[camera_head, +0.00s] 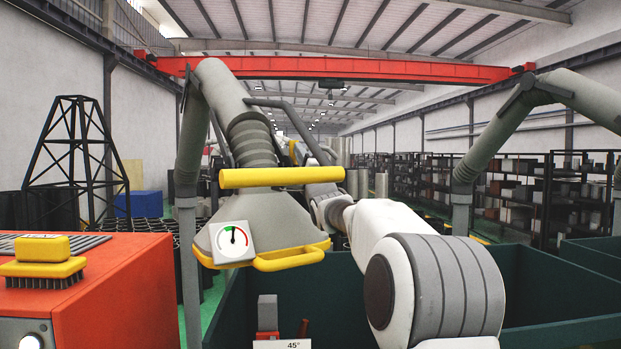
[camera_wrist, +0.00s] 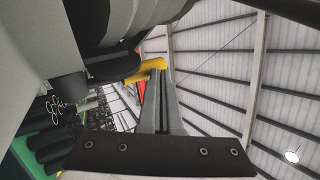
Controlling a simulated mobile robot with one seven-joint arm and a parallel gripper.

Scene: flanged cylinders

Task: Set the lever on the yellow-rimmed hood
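The grey hood (camera_head: 262,222) with the yellow rim (camera_head: 290,259) hangs from a jointed duct in the middle of the head view. My arm reaches behind the hood, which hides my gripper in the head view. In the wrist view my gripper (camera_wrist: 160,76) has its grey fingers close together, with a yellow piece (camera_wrist: 146,73) at the tips. Whether they grip it is unclear.
An orange cabinet (camera_head: 120,290) with a yellow brush (camera_head: 42,262) on top stands at left. Dark green bin walls (camera_head: 545,285) surround my arm at right. Another grey duct (camera_head: 480,140) hangs at right. Dark drums stand behind the hood.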

